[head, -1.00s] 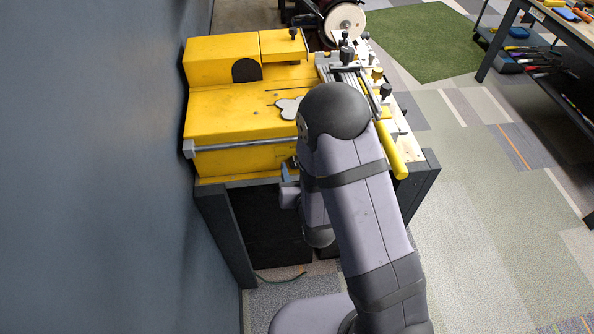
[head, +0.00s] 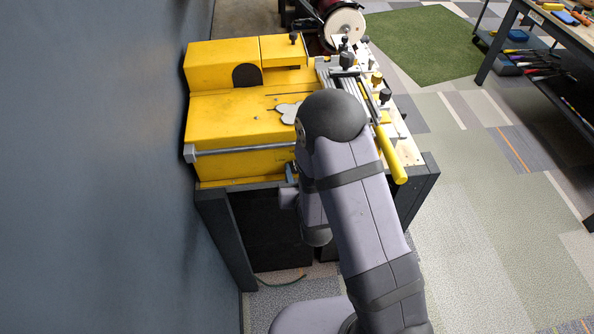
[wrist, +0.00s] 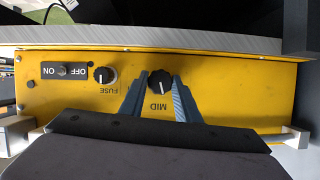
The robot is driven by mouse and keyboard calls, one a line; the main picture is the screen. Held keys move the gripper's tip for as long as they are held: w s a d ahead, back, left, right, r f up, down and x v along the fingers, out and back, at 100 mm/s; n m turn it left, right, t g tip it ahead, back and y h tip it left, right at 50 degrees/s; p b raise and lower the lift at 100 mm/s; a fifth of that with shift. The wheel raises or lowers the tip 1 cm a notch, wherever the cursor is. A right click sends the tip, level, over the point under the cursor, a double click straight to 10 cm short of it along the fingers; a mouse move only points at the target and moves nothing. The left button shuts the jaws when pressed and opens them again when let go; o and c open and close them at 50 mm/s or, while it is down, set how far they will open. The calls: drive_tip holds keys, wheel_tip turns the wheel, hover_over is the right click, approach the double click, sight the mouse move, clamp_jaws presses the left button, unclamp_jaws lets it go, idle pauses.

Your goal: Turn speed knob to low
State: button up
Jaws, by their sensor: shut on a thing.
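The speed knob (wrist: 160,81) is a black round knob with a white pointer line on the yellow front panel (wrist: 230,85) in the wrist view. The label beside it reads MID, upside down in this view. My gripper (wrist: 160,90) is shut on the knob, with one blue-grey finger on each side of it. In the head view my arm hides the knob and most of the gripper. The yellow machine (head: 235,125) stands on a dark bench there.
On the same panel are a second knob (wrist: 104,75) labelled FUSE and an ON/OFF switch (wrist: 63,70). A grey rail (head: 245,149) runs along the machine's front edge, above the panel. A wall (head: 90,170) stands close on the left.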

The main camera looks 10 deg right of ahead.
drive_tip(key=n+h+b, duration=0.2)
drive_tip(key=n, duration=0.1)
drive_tip(key=shift+a+f, duration=0.1)
drive_tip(key=shift+a, duration=0.15)
drive_tip(key=shift+n+h+b, duration=0.3)
drive_tip(key=shift+n+h, duration=0.6)
drive_tip(key=shift+n, duration=0.6)
drive_tip(key=shift+t, duration=0.3)
drive_tip(key=o, duration=1)
drive_tip(key=shift+o, duration=0.2)
